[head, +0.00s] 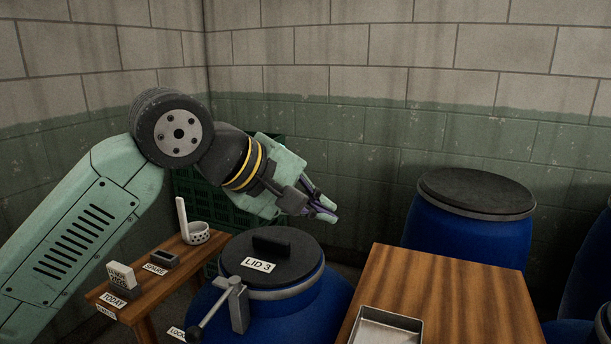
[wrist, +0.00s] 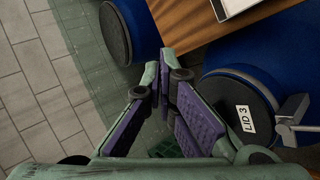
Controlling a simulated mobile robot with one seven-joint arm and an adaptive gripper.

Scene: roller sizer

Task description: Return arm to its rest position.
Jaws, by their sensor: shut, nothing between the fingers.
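My gripper (head: 322,208) is at the end of my pale green arm, up in the air behind and above the blue barrel labelled LID 3. Its fingers are shut with nothing between them. In the wrist view the two purple-padded fingertips (wrist: 166,70) meet near the middle. The arm comes from the left, bends at the dark round joint and reaches right, touching nothing that I can see.
The LID 3 barrel (head: 325,301) has a black lid with a clamp lever. A small wooden table (head: 170,262) stands left, a larger wooden table (head: 450,295) right with a metal tray (head: 362,330). Another blue barrel (head: 465,235) and a green crate (head: 190,190) stand near the walls.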

